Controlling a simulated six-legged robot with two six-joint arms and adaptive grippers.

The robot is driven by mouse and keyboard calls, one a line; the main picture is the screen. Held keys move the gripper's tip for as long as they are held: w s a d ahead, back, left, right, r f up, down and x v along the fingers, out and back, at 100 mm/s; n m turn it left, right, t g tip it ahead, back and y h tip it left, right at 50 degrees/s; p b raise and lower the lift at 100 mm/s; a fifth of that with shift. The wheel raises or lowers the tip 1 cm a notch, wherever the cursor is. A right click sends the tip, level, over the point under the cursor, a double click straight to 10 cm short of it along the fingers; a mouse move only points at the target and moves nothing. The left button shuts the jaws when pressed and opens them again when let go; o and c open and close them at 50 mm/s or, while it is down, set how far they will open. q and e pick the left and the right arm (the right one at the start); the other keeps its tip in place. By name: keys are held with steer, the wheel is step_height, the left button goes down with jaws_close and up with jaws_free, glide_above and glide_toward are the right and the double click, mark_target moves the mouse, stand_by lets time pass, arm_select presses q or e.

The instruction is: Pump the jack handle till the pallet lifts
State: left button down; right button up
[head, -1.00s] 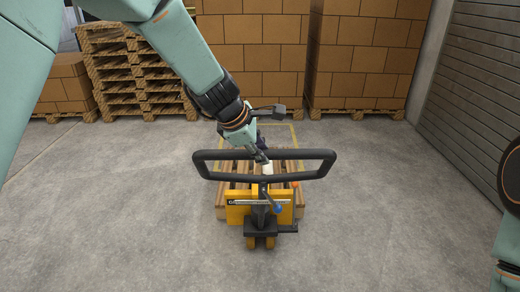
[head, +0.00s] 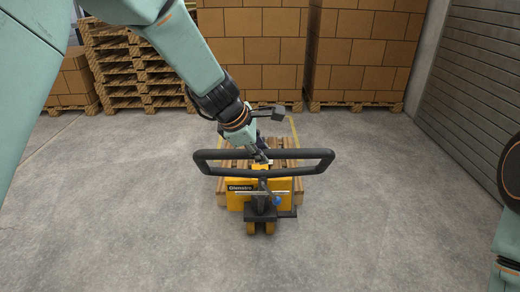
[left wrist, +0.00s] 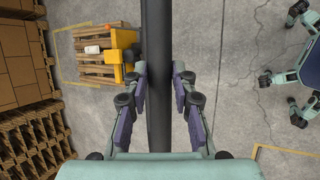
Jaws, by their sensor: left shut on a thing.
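The yellow pallet jack (head: 240,186) stands on the floor in the middle of the head view, with its black loop handle (head: 215,171) towards me. The wooden pallet (head: 222,196) is behind and beneath the jack's yellow body, mostly hidden by it. My left gripper (head: 262,156) is shut on the far bar of the handle. In the left wrist view the black bar (left wrist: 158,30) passes between the fingers of my left gripper (left wrist: 160,85). That view also shows the pallet (left wrist: 88,71) beside the yellow jack body (left wrist: 122,48). Any gap under the pallet is too small to judge. My right gripper is out of view.
Stacked cartons (head: 255,50) on pallets line the back. Empty stacked pallets (head: 125,70) stand at the back left. A grey shutter wall (head: 475,80) is on the right. A yellow floor outline (left wrist: 62,65) surrounds the pallet. The concrete floor around the jack is clear.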

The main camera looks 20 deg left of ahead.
arm_select(q)
steer(key=shift+s+d+f, duration=0.1)
steer(key=shift+s+f, duration=0.15)
steer(key=shift+w, duration=0.1)
steer(key=c, duration=1.1)
jaws_free()
steer(key=shift+r, duration=0.15)
steer(key=shift+r, duration=0.3)
steer(key=v, duration=1.1)
steer(key=shift+s+a+r, duration=0.2)
steer(key=shift+a, duration=0.05)
steer(key=shift+w, duration=0.1)
